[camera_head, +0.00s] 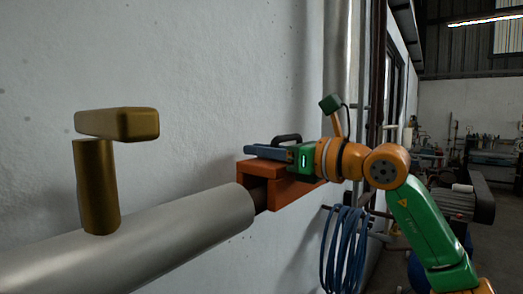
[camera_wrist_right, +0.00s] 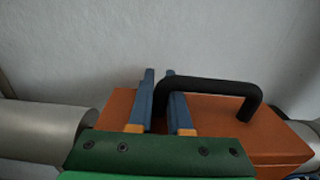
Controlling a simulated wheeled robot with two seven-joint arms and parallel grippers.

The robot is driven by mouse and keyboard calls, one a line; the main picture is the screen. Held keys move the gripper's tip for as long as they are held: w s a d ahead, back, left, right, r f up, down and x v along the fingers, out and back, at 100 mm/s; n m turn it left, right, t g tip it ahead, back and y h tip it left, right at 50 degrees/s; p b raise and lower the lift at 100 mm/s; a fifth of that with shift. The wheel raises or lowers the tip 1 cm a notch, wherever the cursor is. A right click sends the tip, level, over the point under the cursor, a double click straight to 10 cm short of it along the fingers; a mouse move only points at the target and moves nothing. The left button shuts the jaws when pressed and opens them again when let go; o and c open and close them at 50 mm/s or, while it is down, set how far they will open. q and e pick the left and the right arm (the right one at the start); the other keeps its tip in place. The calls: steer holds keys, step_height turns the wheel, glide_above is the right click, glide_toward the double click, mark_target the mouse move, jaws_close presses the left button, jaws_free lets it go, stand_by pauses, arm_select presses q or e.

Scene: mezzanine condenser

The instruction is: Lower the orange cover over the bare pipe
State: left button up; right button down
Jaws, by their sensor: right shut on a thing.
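The orange cover (camera_head: 292,192) is a box-like shell with a black handle (camera_head: 287,138) on top. In the head view it straddles the pipe line beyond the grey lagged pipe (camera_head: 160,240). A dark bit of bare pipe (camera_head: 260,198) shows at its near end; the rest is hidden. I cannot tell whether the cover is fully seated. In the right wrist view the cover (camera_wrist_right: 215,112) spans between two grey pipe sections. My right gripper (camera_head: 254,151) is shut on the handle, whose one leg (camera_wrist_right: 161,100) stands between its blue fingers. My left gripper is out of view.
A brass valve with a lever (camera_head: 118,124) rises from the grey pipe at the left. The white wall (camera_head: 200,60) runs close behind the pipe. A coiled blue hose (camera_head: 345,245) hangs below and right of the cover. The space above the cover is clear.

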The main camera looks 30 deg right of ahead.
steer(key=shift+f+b, duration=0.95)
steer(key=shift+f, duration=0.15)
steer(key=c, duration=0.8)
jaws_free()
steer(key=shift+s+r, duration=0.1)
steer(key=shift+o, duration=0.2)
steer(key=shift+s+d, duration=0.1)
steer(key=shift+s, duration=0.1)
steer(key=b+v, duration=0.2)
steer(key=v, duration=0.4)
steer(key=shift+s+b, duration=0.1)
steer(key=shift+b, duration=0.25)
steer(key=shift+s+d, duration=0.1)
steer(key=shift+s, duration=0.1)
